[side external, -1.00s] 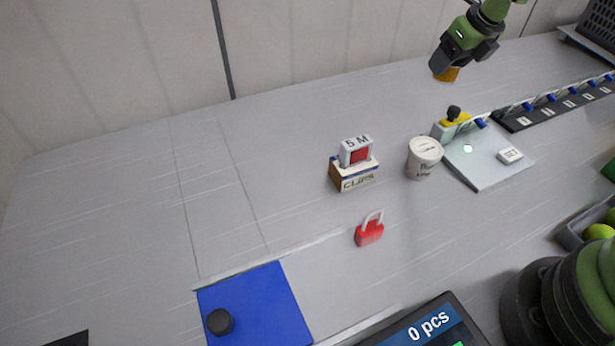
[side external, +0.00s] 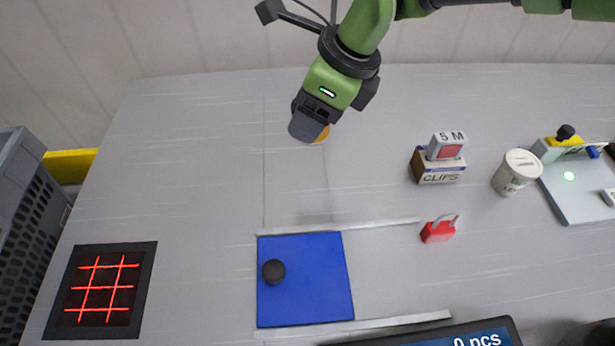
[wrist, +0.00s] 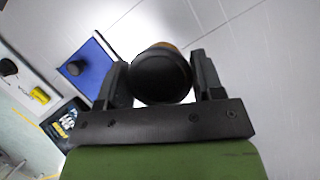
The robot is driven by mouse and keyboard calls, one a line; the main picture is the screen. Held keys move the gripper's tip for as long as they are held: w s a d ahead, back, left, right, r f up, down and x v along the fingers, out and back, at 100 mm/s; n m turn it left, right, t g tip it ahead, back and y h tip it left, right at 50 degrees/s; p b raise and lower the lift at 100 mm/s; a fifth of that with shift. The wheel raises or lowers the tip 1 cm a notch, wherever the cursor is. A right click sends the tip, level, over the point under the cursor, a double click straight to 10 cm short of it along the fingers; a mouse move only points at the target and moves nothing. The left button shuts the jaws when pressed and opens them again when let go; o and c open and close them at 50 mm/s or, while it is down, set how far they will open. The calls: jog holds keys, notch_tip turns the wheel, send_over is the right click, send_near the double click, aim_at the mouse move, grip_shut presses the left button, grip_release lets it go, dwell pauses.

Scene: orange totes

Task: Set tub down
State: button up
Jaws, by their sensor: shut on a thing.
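My gripper (side external: 312,122) is shut on the tub (side external: 323,135), which shows only as a small orange patch between the fingers in the side view. In the wrist view the tub (wrist: 160,72) shows a round black end with an orange edge behind it, between the two dark fingers. The gripper holds it in the air over the grey table, behind the blue mat (side external: 315,290) in the side view. Most of the tub is hidden by the fingers.
A black puck (side external: 273,272) lies on the blue mat. A black panel with a red grid (side external: 103,290) and a grey crate (side external: 30,215) are at left. A clips box (side external: 438,168), red padlock (side external: 438,231) and white cup (side external: 515,172) stand at right. The table behind the mat is clear.

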aim_at(325, 140)
jog(key=f, duration=0.3)
jog(key=a+f, duration=0.1)
jog(key=f, duration=0.1)
jog(key=shift+s, duration=0.4)
jog(key=shift+f, duration=2.5)
jog(key=o, duration=1)
jog(key=shift+d+f, duration=0.1)
jog(key=shift+f, duration=0.05)
jog(key=shift+c, duration=0.2)
jog(key=shift+r, duration=0.4)
jog(key=v, duration=1.1)
jog(key=shift+d+r, duration=0.25)
